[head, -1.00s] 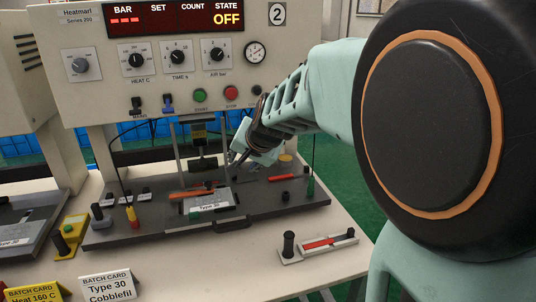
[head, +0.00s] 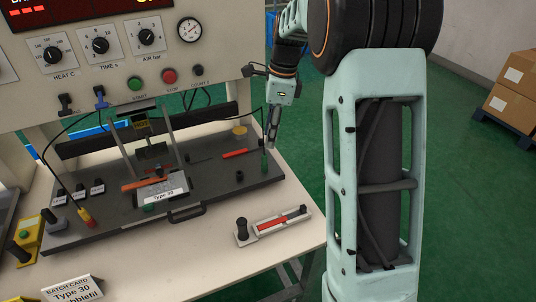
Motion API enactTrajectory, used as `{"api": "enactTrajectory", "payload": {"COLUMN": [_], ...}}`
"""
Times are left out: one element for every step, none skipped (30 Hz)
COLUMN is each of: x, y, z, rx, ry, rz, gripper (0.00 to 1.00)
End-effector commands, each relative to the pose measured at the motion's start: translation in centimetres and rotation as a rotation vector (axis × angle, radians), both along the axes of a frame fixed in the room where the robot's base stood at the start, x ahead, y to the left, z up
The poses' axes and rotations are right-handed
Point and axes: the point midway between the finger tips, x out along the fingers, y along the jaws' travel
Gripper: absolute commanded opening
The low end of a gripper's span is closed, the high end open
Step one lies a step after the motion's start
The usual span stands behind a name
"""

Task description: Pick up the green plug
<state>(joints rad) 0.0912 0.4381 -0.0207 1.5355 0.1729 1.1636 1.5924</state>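The green plug (head: 264,161) stands upright near the right end of the dark base plate (head: 225,188), with a thin dark cable rising from its top. My gripper (head: 272,143) points down just above it and slightly to its right in the picture. The fingers look close together, but they are small and I cannot tell whether they are open or shut. I cannot tell whether they touch the plug or its cable.
A red-and-yellow plug (head: 87,218) is on the plate's left side. A red bar (head: 235,154) and a yellow disc (head: 240,130) lie near my gripper. A fixture with a black knob (head: 242,229) sits on the white table (head: 190,265). Cardboard boxes (head: 510,105) stand far right.

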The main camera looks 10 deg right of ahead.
Motion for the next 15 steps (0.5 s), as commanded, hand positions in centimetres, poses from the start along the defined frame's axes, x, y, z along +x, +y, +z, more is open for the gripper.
{"api": "enactTrajectory", "payload": {"x": [-0.1,-0.1,0.0,0.0,0.1,0.1,0.1,0.1,0.1,0.1,0.2,0.2,0.3,0.3,0.4], "y": [0.2,0.3,0.3,0.4,0.5,0.5,0.6,0.6,0.6,0.7,0.7,0.8,0.8,0.9,1.1], "z": [-1.1,-1.6,-2.2,-2.6,-2.9,-3.3,-3.6,-3.8,-4.0,-4.1,-4.4,-4.8,-5.2,-5.7,-6.4], "rx": [0.001,0.001,0.000,0.000,0.000,0.000,0.000,0.000,0.000,0.000,0.000,0.000,0.000,0.000,-0.001], "ry": [0.003,0.003,0.002,0.002,0.001,0.000,0.000,0.000,0.000,-0.001,-0.001,0.000,0.001,0.001,0.002], "rz": [0.000,0.001,0.001,0.002,0.002,0.002,0.002,0.002,0.003,0.003,0.003,0.003,0.002,0.002,0.003], "gripper": [0.33,0.33,0.33,0.33,0.33,0.33,0.33,0.33,0.33,0.33,0.33,0.33,0.33,0.33,0.33]}}
